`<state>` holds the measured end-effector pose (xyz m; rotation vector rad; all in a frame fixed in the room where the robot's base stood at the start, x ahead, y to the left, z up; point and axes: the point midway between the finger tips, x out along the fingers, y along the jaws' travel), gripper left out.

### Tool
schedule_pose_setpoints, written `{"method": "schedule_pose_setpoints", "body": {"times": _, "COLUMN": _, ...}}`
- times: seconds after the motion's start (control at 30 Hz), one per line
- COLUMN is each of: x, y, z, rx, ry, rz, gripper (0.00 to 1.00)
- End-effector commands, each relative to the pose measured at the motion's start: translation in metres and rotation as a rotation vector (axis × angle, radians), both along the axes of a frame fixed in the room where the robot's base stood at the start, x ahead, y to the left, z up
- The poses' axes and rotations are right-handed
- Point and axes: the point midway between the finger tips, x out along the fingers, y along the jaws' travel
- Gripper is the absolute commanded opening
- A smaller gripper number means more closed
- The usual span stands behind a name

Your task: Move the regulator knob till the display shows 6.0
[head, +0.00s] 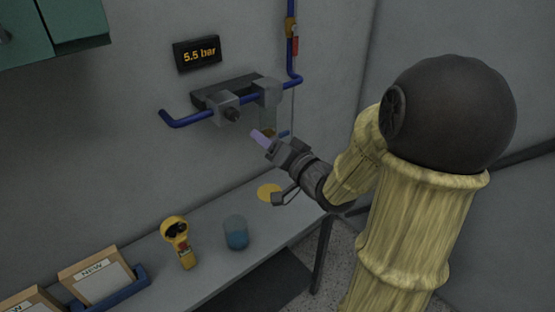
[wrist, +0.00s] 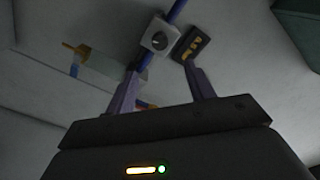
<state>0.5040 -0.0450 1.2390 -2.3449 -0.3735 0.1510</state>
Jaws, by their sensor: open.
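The display (head: 197,54) is a dark box on the wall reading 5.5 bar in orange. It also shows in the wrist view (wrist: 192,44), too small to read there. The regulator knob (head: 232,115) is a small dark round knob on a grey block on the blue pipe. In the wrist view the knob (wrist: 159,42) shows beyond the fingertips, with its block around it. My gripper (head: 260,137) is open, with pale purple fingers, below and to the right of the knob and apart from it. In the wrist view nothing is between the fingers (wrist: 160,78).
A blue pipe (head: 175,122) runs along the wall and up past a red-handled valve (head: 295,46). Below, a narrow shelf (head: 205,262) bears a yellow handheld device (head: 175,231), a blue cup (head: 236,238) and a yellow disc (head: 268,192). A green cabinet (head: 75,20) hangs upper left.

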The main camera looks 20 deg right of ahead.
Motion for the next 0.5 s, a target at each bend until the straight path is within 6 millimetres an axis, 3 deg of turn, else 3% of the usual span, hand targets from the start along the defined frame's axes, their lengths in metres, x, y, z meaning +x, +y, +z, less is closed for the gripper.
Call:
{"method": "schedule_pose_setpoints", "body": {"times": 0.3, "x": -0.026, "y": -0.009, "z": -0.002, "rx": -0.003, "ry": 0.000, "rz": -0.004, "gripper": 0.54}}
{"method": "schedule_pose_setpoints", "body": {"times": 0.5, "x": -0.029, "y": -0.009, "z": -0.001, "rx": -0.001, "ry": 0.002, "rz": -0.002, "gripper": 0.54}}
